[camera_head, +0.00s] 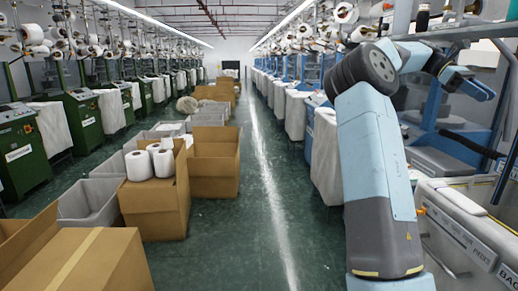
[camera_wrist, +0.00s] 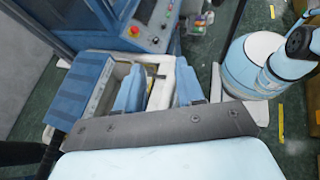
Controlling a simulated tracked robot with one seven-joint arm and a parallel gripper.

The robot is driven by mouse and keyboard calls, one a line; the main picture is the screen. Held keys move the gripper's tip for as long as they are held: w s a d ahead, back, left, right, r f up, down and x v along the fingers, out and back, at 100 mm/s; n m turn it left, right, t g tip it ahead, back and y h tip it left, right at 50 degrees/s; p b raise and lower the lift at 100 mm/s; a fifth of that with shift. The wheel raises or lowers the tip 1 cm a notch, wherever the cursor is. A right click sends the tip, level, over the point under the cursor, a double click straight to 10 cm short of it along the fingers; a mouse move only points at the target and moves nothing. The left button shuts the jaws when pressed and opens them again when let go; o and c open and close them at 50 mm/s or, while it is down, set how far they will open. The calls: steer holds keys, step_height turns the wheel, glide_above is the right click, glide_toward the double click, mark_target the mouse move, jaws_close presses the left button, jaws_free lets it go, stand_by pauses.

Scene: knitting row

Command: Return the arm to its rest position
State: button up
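My arm (camera_head: 375,150) rises on the right side of the head view and bends at the top toward the right. My gripper (camera_head: 482,90) is at its far end, in front of the blue knitting machines at the upper right. In the wrist view, its two blue fingers (camera_wrist: 158,88) stand apart with nothing between them, so it is open and empty. Behind the fingers in that view lie a blue and white machine part (camera_wrist: 100,80) and a control panel (camera_wrist: 152,22) with buttons. How far the fingers are from these I cannot tell.
A blue machine with a white bin (camera_head: 465,225) stands close on the right of my arm. Cardboard boxes (camera_head: 155,205) and grey bins (camera_head: 88,203) line the left. Green machines (camera_head: 85,120) stand farther left. The middle aisle (camera_head: 270,200) is clear.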

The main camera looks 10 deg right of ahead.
steer(key=s+a+f+t+y, duration=0.1)
steer(key=s+a+f+t, duration=0.3)
steer(key=a+f+t, duration=0.5)
steer(key=s+a+f+m+t+y, duration=0.1)
steer(key=s+a+f+t, duration=0.1)
steer(key=a, duration=1)
steer(key=s+a+f+m+t+y, duration=0.1)
steer(key=s+a+f+t, duration=0.2)
steer(key=a, duration=1)
steer(key=s+a+f+m+t, duration=0.1)
steer(key=s+a+f+t, duration=0.2)
steer(key=s+a, duration=0.4)
steer(key=a, duration=0.6)
steer(key=shift+t+y, duration=0.3)
steer(key=shift+y, duration=0.1)
steer(key=shift+a, duration=0.2)
